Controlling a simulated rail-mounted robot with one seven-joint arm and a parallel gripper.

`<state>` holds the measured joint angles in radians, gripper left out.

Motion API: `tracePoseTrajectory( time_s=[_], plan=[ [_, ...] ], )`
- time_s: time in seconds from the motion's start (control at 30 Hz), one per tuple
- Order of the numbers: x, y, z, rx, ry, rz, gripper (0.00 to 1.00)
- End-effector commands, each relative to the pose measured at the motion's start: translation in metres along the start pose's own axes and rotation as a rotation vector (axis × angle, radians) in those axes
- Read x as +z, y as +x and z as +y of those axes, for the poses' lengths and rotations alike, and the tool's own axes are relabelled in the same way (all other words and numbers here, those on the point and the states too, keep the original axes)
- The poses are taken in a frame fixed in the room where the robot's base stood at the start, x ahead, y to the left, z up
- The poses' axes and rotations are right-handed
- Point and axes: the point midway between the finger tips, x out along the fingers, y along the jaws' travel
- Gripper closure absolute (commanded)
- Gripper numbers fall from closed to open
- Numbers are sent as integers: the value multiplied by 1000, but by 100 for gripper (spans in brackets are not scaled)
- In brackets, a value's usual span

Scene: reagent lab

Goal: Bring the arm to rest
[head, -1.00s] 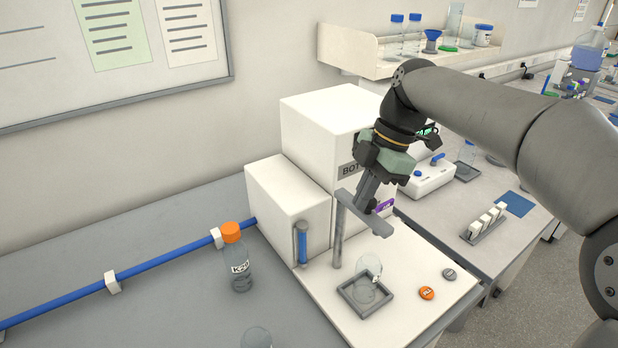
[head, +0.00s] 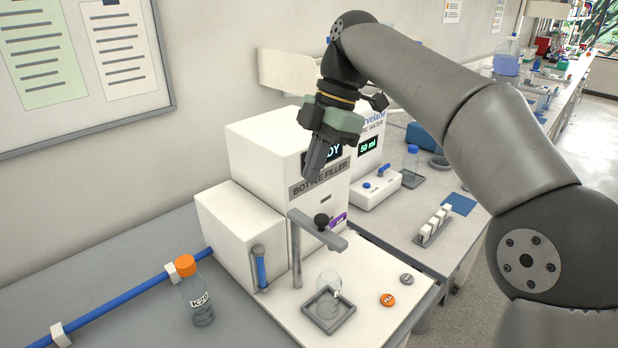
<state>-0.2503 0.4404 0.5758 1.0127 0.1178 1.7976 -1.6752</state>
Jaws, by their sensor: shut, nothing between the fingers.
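My gripper (head: 316,172) hangs in the air in front of the upper face of the white bottle filler (head: 262,150), above its grey dispensing arm (head: 318,229). The fingers point down and are shut with nothing between them. The gripper partly hides the filler's display. My arm reaches in from the right side of the picture, bent at the top.
A clear vessel (head: 329,283) stands in the square grey holder (head: 313,319) under the dispensing arm. An orange button (head: 387,300) and a grey button (head: 406,279) are beside it. An orange-capped bottle (head: 197,297) stands at the left. A rack (head: 432,228) sits on the right bench.

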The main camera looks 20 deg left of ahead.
Motion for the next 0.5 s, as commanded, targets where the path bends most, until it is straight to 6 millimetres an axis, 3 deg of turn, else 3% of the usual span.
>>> tracePoseTrajectory(
  time_s=[0.5],
  plan=[
    [2,2,-3,1,35,-12,100]
  ],
)
